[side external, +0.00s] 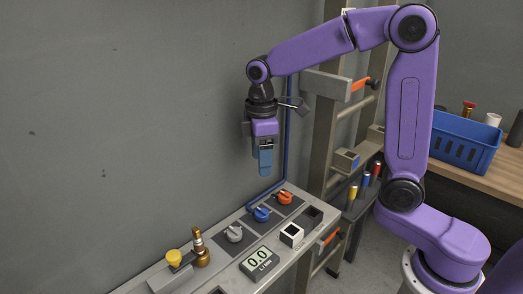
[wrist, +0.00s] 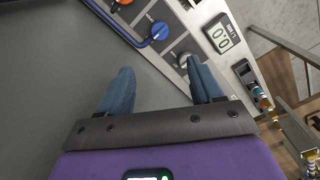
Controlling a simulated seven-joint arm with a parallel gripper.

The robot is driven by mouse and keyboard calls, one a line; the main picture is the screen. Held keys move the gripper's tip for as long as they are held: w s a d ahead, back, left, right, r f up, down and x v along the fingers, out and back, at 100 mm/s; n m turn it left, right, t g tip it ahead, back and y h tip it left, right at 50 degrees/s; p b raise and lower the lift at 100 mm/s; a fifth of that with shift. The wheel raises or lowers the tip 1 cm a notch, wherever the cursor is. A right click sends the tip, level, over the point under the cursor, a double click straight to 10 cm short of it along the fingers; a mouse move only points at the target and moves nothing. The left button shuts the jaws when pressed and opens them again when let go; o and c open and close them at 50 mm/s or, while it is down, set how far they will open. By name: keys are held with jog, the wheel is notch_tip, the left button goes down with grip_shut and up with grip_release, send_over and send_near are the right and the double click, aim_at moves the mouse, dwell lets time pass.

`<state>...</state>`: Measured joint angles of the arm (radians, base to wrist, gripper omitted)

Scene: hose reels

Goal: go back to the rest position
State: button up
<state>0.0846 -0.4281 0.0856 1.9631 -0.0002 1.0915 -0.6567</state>
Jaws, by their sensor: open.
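My gripper (side external: 265,170) hangs pointing down in the side external view, above the back part of the panel and clear of it. In the wrist view its two blue fingers (wrist: 160,88) stand wide apart with nothing between them. Below it, the grey panel (side external: 215,262) carries an orange knob (side external: 285,197), a blue knob (side external: 261,214) and a grey-white knob (side external: 234,233). The blue knob (wrist: 160,31) and the grey-white knob (wrist: 184,60) also show in the wrist view. A display (side external: 259,262) reads 0.0 L/min.
A brass fitting (side external: 200,247) and a yellow knob (side external: 174,257) stand at the panel's left end. A ladder-like rack (side external: 325,130) rises behind. A blue basket (side external: 463,143) stands on a wooden bench (side external: 493,178) at right.

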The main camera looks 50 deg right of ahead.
jog(key=shift+r, duration=0.75)
jog(key=shift+s, duration=0.1)
jog(key=s+d+f, duration=0.2)
jog(key=s, duration=1)
jog(key=s+d+f+n, duration=0.1)
jog(key=s+f, duration=0.2)
jog(key=s, duration=1)
jog(key=shift+d+f, duration=0.15)
jog(key=shift+d, duration=0.25)
jog(key=shift+s, duration=0.1)
